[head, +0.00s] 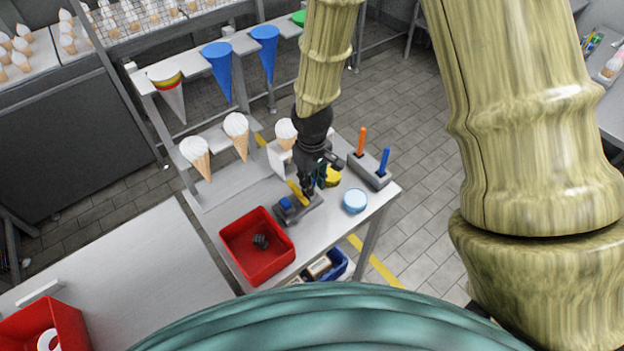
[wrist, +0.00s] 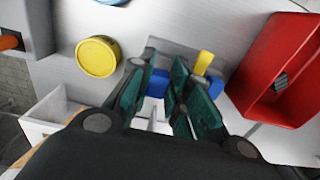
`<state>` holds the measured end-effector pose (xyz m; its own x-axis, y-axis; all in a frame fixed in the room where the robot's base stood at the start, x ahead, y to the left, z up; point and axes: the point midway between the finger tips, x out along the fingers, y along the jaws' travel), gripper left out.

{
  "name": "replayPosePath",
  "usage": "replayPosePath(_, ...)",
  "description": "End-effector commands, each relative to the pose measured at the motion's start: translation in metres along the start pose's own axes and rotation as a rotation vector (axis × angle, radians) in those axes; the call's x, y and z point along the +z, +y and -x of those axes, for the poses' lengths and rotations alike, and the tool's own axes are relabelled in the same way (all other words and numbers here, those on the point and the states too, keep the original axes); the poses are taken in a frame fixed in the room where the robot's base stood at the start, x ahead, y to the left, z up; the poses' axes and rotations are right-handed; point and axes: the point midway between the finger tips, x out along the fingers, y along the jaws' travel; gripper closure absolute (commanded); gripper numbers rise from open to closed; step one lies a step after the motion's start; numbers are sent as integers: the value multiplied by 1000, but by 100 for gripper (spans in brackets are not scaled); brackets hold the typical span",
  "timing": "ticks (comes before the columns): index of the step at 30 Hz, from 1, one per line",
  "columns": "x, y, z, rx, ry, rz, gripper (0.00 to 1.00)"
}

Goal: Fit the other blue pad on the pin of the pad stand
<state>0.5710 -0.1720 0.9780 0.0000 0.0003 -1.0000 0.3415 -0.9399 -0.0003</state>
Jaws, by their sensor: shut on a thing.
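The grey pad stand (head: 301,211) lies on the white table; it also shows in the wrist view (wrist: 172,47). A yellow upright piece (wrist: 203,62) rises from it. One blue pad (wrist: 217,88) sits beside that piece at the right; it also shows in the head view (head: 285,203). My gripper (wrist: 160,74) is shut on the other blue pad (wrist: 157,84), close to the left part of the stand. In the head view my gripper (head: 310,188) hangs over the stand's right end. The fingers hide the pin and the pad's underside, so I cannot tell whether they touch.
A yellow round tin (wrist: 98,56) and a light-blue round tin (head: 355,201) stand right of the stand. A red bin (head: 228,243) with a dark object is in front. A grey holder (head: 369,171) with orange and blue handles is at the back right. Cones hang behind.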

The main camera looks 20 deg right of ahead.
Motion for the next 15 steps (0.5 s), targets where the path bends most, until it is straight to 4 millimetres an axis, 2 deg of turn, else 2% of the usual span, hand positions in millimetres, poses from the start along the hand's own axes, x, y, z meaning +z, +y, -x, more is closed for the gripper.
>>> replayPosePath(15, 0, 0, -5, 0, 0, 0, 94)
